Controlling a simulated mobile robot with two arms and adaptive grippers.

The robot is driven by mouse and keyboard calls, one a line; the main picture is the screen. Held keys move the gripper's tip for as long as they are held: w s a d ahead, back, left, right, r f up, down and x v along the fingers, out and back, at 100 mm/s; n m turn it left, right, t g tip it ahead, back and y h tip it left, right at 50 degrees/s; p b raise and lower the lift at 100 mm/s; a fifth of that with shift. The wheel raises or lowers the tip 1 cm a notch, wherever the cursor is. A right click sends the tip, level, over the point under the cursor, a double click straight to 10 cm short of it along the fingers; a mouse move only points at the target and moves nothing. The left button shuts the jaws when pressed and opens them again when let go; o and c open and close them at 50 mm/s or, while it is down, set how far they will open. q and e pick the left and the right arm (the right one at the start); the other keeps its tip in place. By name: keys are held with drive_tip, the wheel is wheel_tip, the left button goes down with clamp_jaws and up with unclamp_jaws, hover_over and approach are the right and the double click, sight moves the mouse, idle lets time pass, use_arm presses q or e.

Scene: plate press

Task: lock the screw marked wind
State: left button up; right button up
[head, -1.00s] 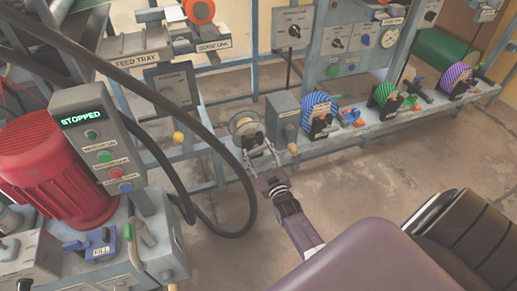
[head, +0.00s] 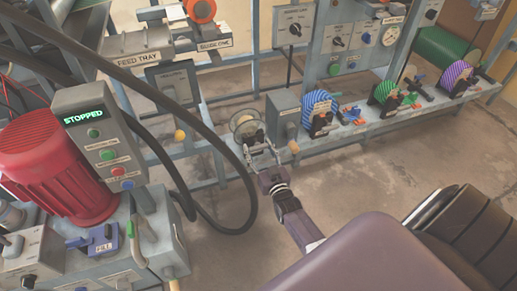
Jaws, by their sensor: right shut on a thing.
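A pale grey reel (head: 243,125) sits on the lower rail of the frame, left of a grey box (head: 283,117). A small dark screw part (head: 256,137) shows at its front. The word wind is too small to read there, so I cannot tell its mark for sure. My right gripper (head: 261,152) reaches up to this part from below. Its fingers are shut on it, and they partly hide it. My left gripper is not in view.
Thick black hoses (head: 240,185) hang just left of my right gripper. Blue, green and purple striped reels (head: 318,112) stand along the rail to the right. A panel reading STOPPED (head: 95,118) and a red motor (head: 50,165) are at left. The floor below is clear.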

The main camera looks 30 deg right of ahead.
drive_tip(key=o, duration=1.2)
drive_tip(key=shift+s, duration=0.1)
drive_tip(key=v, duration=1.2)
drive_tip(key=shift+a, duration=0.15)
